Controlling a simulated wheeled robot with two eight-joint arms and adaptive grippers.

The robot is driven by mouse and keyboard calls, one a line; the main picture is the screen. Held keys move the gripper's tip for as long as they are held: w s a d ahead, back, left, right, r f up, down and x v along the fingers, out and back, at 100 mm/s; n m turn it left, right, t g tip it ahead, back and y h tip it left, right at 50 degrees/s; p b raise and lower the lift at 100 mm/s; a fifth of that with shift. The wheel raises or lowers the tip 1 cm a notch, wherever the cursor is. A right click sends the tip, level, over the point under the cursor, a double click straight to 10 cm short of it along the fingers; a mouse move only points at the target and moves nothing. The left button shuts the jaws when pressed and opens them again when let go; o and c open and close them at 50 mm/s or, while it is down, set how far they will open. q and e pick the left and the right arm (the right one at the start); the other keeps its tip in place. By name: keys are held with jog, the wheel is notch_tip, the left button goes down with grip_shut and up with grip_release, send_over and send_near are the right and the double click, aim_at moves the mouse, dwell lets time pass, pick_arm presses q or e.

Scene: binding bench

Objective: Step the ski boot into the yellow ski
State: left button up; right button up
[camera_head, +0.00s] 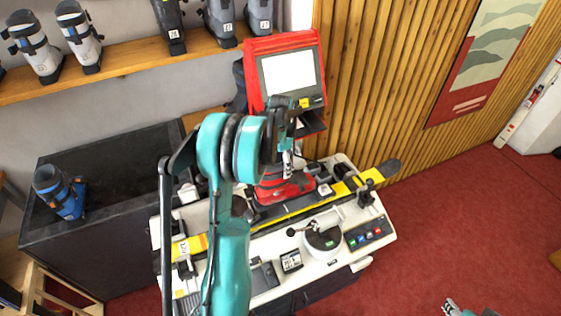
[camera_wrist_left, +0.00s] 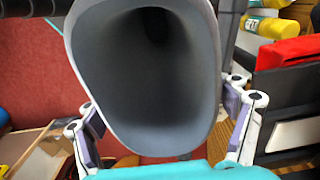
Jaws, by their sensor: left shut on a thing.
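The ski boot has a red lower shell (camera_head: 283,190) and a pale grey cuff. It stands upright over the yellow ski (camera_head: 343,189), behind my left arm in the head view. I cannot tell whether its sole touches the ski or the binding. My left gripper (camera_head: 288,148) is shut on the boot's upper part from above. In the left wrist view the cuff's hollow opening (camera_wrist_left: 150,85) fills the middle, with a finger on each side. The ski lies along the bench, partly hidden by my arm. My right gripper (camera_head: 450,306) is at the bottom right, far from the boot; its jaws are unclear.
The white bench (camera_head: 265,298) carries a round device (camera_head: 324,238) and a button panel (camera_head: 368,233). A red-framed screen (camera_head: 290,75) stands behind. Boots stand on the shelf (camera_head: 125,58). Red floor is clear at right.

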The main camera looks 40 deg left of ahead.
pick_arm(q)
jog(key=shift+f+b, duration=2.05)
jog(key=shift+f, duration=0.75)
jog(key=shift+s, duration=0.15)
jog(key=shift+f+b, duration=1.5)
jog(key=shift+b, duration=0.05)
jog(key=o, duration=1.4)
